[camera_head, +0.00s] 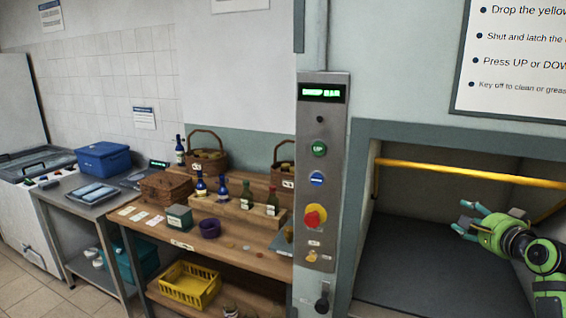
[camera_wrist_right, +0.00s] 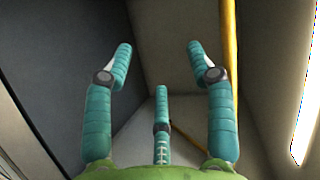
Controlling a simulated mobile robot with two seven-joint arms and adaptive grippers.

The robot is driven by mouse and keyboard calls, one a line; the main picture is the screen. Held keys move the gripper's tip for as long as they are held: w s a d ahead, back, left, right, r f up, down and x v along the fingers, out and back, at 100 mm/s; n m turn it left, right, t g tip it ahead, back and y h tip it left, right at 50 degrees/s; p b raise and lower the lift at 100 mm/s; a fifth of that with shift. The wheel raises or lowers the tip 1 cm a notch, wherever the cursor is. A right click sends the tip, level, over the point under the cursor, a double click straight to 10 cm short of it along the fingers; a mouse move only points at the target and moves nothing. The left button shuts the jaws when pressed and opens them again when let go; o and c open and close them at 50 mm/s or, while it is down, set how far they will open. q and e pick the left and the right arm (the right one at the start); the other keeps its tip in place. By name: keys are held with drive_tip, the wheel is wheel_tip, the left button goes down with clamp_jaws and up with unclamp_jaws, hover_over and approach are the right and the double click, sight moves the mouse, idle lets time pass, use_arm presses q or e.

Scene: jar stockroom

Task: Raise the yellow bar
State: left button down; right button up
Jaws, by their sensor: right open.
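The yellow bar (camera_head: 470,172) runs across the opening of the lift bay in the head view, near the top of the opening. It also shows in the right wrist view (camera_wrist_right: 230,60), to the right of my fingers. My right gripper (camera_head: 468,220) is inside the opening, below the bar. In the right wrist view its teal fingers (camera_wrist_right: 158,65) are spread apart with nothing between them. The bar lies beside the fingers, not between them. My left gripper is not in view.
A control panel (camera_head: 322,130) with a lit display, green UP button, blue button and red knob stands left of the opening. A wall sign (camera_head: 515,60) hangs above right. A wooden bench (camera_head: 240,232) with bottles and baskets stands left. The bay floor (camera_head: 425,260) looks clear.

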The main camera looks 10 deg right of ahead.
drive_tip(key=s+a+f+n+g+y, duration=0.1)
drive_tip(key=s+a+f+n+g, duration=0.35)
drive_tip(key=a+f, duration=0.65)
drive_tip(key=s+a+f+n+g+y, duration=0.1)
drive_tip(key=s+a+f+n+g, duration=0.1)
drive_tip(key=s+a+f+n, duration=0.8)
drive_tip(key=s+a+f+n+g, duration=0.25)
drive_tip(key=s+a+f, duration=0.3)
drive_tip(key=s, duration=0.45)
drive_tip(key=s+a+f+n+g, duration=0.25)
drive_tip(key=s+a+f, duration=0.35)
drive_tip(key=s, duration=0.5)
wheel_tip(320, 180, down, 26)
drive_tip(key=s+a+g+b, duration=0.1)
drive_tip(key=s+g+b, duration=0.1)
drive_tip(key=b, duration=0.1)
drive_tip(key=s+d+f+b, duration=0.2)
drive_tip(key=s+f, duration=1.3)
drive_tip(key=shift+s+d+g, duration=0.15)
drive_tip(key=shift+d+g, duration=0.15)
drive_tip(key=shift+g, duration=0.15)
